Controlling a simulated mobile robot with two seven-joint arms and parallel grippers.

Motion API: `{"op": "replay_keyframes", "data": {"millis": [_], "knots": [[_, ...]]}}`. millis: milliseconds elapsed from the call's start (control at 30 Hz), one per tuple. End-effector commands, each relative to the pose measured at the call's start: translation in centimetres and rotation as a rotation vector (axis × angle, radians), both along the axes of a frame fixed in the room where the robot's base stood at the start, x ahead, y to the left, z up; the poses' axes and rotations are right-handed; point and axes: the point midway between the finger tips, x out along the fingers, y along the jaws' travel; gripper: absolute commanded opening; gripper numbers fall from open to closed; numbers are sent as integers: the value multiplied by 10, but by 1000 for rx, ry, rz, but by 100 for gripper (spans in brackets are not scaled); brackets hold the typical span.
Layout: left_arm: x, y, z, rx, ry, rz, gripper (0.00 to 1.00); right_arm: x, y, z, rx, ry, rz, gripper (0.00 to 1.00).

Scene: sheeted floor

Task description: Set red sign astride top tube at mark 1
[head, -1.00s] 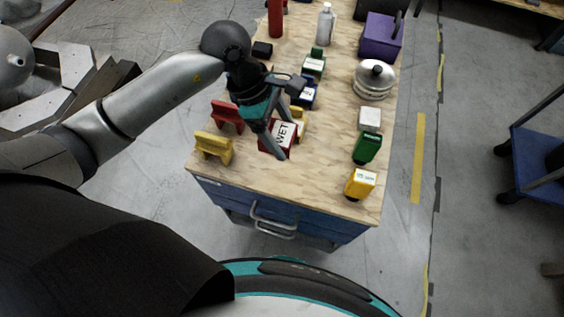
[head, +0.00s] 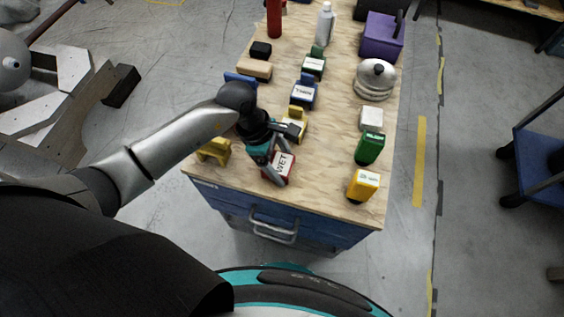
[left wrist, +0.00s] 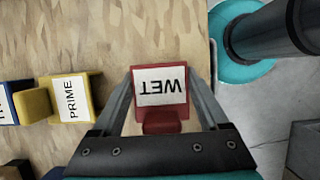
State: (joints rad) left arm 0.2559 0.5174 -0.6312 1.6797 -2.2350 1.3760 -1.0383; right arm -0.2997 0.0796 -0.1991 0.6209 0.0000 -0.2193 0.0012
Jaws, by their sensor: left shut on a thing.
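The red sign (head: 279,168) has a white label reading WET. It is near the front of the plywood bench top in the head view. My left gripper (head: 277,180) is shut on the red sign, with a finger on each side of it. In the left wrist view the red sign (left wrist: 160,88) sits between the two fingers, label facing the camera and upside down in the picture. I cannot tell whether the sign touches the bench top. I cannot make out a tube or a numbered mark. My right gripper is not in view.
A yellow PRIME sign (head: 296,126) stands just behind the red one, then a blue sign (head: 304,94) and a green sign (head: 314,65). A yellow stand (head: 215,151) is to the left. Green (head: 369,148) and yellow (head: 363,185) blocks line the right. The front edge is close.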

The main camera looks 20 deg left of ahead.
Motion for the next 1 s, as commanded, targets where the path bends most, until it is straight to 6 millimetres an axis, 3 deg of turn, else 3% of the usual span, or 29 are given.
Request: {"op": "replay_keyframes", "data": {"millis": [200, 233, 400, 767, 1000], "knots": [[0, 0, -3, 1, 0, 0, 15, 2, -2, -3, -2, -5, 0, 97], [0, 0, -3, 1, 1, 0, 78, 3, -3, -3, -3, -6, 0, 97], [0, 0, -2, 1, 1, 0, 98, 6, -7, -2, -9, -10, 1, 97], [0, 0, 2, 0, 0, 1, 100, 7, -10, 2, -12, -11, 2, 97], [2, 18, 42, 4, -4, 1, 100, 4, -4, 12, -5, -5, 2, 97]]}}
